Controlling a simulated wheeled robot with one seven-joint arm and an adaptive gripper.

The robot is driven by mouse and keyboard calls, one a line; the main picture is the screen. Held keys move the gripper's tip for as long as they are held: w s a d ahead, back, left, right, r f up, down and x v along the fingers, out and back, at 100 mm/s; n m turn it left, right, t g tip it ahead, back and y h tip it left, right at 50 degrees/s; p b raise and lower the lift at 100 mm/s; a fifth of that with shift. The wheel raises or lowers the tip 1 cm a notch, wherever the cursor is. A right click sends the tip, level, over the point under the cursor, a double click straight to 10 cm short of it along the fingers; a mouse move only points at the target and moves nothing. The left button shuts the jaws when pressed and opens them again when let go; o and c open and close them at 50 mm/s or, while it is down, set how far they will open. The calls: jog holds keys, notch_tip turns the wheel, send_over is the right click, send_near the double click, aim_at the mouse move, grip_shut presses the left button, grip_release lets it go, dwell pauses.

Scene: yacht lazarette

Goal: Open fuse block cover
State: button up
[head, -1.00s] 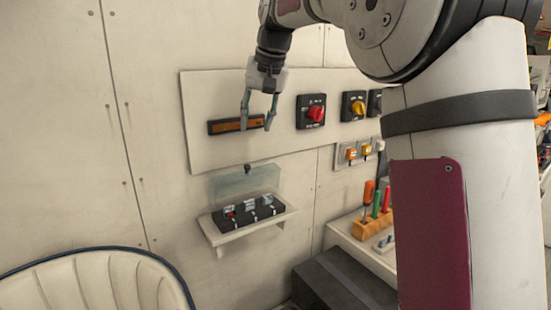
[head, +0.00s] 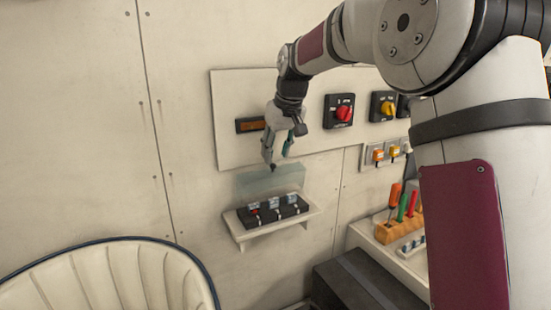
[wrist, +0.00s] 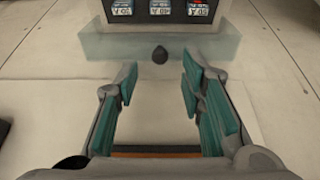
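The fuse block (head: 275,212) is a black block with several labelled fuses on a small white wall shelf. Its clear, pale-green cover (head: 258,183) stands up behind the fuses, against the wall, and the fuses show uncovered. In the wrist view the cover (wrist: 105,47) is a translucent strip with a dark round knob (wrist: 160,55), below the fuses (wrist: 160,9). My gripper (head: 279,160) points down just above the cover's upper edge. In the wrist view my gripper (wrist: 158,75) is open and empty, with the knob ahead between its teal-padded fingers. I cannot tell whether it touches the cover.
A white wall panel behind my gripper carries an orange display (head: 250,125), a red rotary switch (head: 343,113) and a yellow one (head: 385,106). A cream seat (head: 105,280) is at lower left. A tool holder (head: 392,232) and a dark box (head: 362,290) stand right.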

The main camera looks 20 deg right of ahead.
aim_at(273, 164)
jog(key=shift+x, duration=1.8)
grip_shut()
